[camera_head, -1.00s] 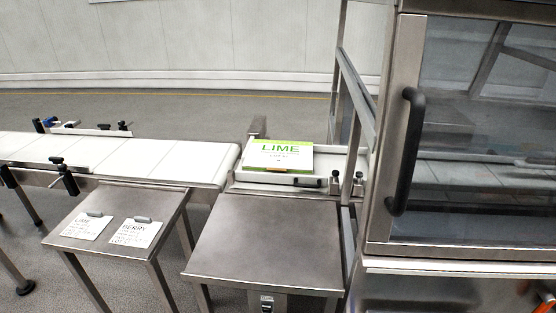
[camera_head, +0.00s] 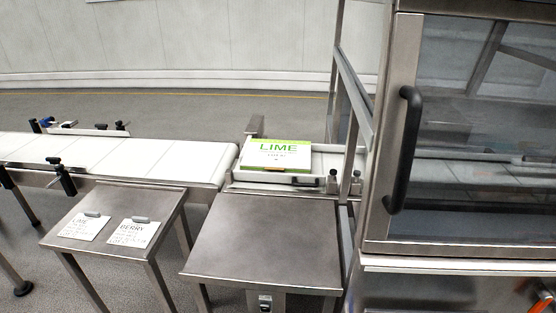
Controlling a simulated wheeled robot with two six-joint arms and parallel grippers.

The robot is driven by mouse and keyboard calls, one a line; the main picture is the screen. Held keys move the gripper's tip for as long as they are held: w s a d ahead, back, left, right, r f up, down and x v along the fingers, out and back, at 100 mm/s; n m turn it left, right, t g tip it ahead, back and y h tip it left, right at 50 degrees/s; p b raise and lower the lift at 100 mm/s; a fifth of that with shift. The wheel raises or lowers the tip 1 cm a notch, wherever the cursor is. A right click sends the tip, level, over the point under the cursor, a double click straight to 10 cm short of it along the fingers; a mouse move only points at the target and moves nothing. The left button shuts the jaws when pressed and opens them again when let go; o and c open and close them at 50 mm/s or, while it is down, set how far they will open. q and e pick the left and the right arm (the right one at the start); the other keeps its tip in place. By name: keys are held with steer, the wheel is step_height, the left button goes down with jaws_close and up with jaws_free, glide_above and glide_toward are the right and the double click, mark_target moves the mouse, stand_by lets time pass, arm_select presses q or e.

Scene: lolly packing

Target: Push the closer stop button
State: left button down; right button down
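I cannot make out a stop button for certain in the head view. A small dark switch-like part (camera_head: 265,303) sits on a metal plate under the front edge of the middle steel table, at the bottom of the view. An orange-red bit (camera_head: 545,310) shows at the bottom right corner, cut by the frame edge; I cannot tell what it is. Neither of my grippers is in view.
A white conveyor (camera_head: 120,157) runs at the left. A green and white LIME box (camera_head: 277,154) lies at its right end. The bare steel table (camera_head: 262,240) stands in front. A small table (camera_head: 118,250) bears LIME and BERRY cards. A glass-doored machine (camera_head: 394,150) fills the right.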

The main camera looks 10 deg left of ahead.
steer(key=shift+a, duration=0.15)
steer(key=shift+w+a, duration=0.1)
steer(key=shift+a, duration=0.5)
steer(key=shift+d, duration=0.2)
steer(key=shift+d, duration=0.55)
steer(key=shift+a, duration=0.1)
